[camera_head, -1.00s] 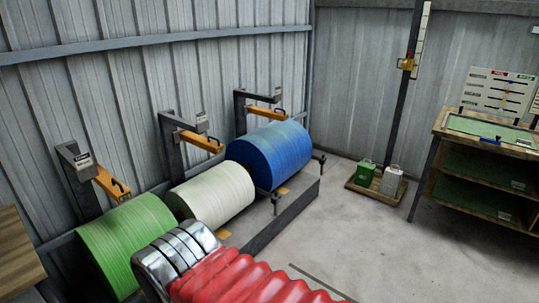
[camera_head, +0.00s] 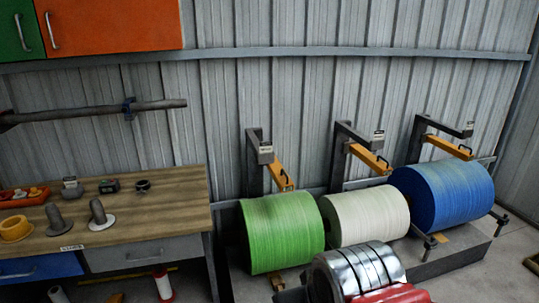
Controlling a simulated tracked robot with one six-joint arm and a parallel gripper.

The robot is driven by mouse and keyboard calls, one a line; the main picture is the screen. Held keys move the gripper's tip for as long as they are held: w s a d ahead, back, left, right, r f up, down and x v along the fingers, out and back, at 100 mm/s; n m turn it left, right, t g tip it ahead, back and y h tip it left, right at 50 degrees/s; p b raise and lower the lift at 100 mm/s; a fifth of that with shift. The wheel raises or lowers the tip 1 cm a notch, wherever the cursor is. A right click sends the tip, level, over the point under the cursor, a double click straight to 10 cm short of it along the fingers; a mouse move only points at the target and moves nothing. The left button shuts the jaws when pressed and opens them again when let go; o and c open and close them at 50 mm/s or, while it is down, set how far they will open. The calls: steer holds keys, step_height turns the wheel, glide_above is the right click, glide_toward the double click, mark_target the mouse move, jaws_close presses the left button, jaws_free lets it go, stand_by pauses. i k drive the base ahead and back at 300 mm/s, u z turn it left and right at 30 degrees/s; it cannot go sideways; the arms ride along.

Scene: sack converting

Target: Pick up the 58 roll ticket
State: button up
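I cannot pick out a ticket marked 58 in this view; any print is too small to read. A green roll (camera_head: 283,232), a white roll (camera_head: 366,215) and a blue roll (camera_head: 442,193) lie in a row along the wall. Above them stand grey brackets with small pale labels: one over the green roll (camera_head: 265,150), one over the white (camera_head: 379,135), one over the blue (camera_head: 468,124). Part of my arm, silver rings and a red sleeve, shows at the bottom in front of the rolls. My gripper itself is out of view.
A wooden workbench (camera_head: 160,202) at left holds a yellow ring (camera_head: 16,228), an orange tray (camera_head: 24,197), grey spindles and small dark devices. Orange arms (camera_head: 370,158) jut out from the brackets. Orange and green cabinets (camera_head: 110,27) hang above. A grey pipe (camera_head: 90,113) runs along the wall.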

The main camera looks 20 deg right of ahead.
mark_target(265, 147)
steer(key=u, duration=0.1)
steer(key=i, duration=1.15)
steer(key=u, duration=0.7)
steer(key=i, duration=0.45)
steer(key=u, duration=0.25)
